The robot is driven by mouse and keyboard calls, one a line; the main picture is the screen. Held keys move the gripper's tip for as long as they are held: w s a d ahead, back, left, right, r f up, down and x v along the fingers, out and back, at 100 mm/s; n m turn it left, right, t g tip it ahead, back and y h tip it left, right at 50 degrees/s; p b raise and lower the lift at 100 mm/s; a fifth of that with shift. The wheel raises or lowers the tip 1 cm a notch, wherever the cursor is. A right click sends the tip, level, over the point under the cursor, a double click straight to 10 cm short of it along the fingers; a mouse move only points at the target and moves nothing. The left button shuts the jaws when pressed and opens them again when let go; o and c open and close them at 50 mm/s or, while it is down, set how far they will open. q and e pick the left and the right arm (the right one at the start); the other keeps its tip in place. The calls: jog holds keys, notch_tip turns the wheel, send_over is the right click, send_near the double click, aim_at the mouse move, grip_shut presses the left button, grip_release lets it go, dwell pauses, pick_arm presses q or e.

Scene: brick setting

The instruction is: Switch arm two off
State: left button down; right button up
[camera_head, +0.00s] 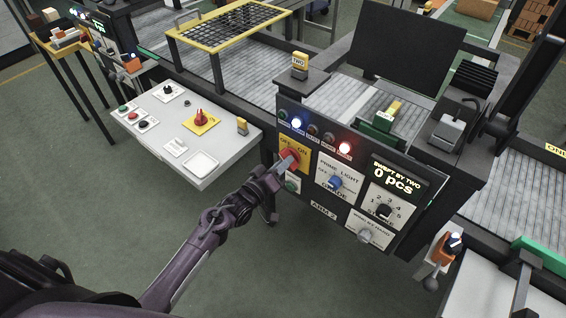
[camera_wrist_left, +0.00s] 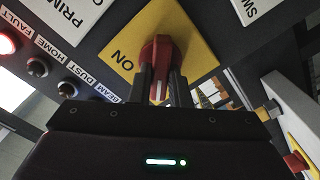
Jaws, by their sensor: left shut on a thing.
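The arm two panel (camera_head: 318,211) is a dark box face labelled "ARM 2". Its red rotary knob (camera_head: 290,156) sits on a yellow plate (camera_head: 301,147) marked "OFF" and "ON". My left gripper (camera_head: 284,163) is shut on this knob. In the left wrist view the two fingers (camera_wrist_left: 160,88) stand on either side of the red knob (camera_wrist_left: 160,52). The "ON" label (camera_wrist_left: 122,60) shows left of the knob there; the "OFF" label is not visible in that view. Which mark the knob points to is unclear. My right gripper is not in view.
The panel also has a lit white-blue lamp (camera_head: 296,123), a lit red lamp (camera_head: 344,148), a blue knob (camera_head: 336,182), a black selector (camera_head: 384,210) and a display (camera_head: 395,178) reading "0 pcs". A white side console (camera_head: 170,145) carries another red knob (camera_head: 200,117). Floor in front is clear.

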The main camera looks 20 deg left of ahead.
pick_arm(q)
jog(key=shift+f, duration=0.1)
dwell(0.4)
jog(key=c, duration=1.4)
grip_release()
jog(key=shift+o, duration=0.2)
jog(key=b+v, duration=0.1)
jog(key=v, duration=0.7)
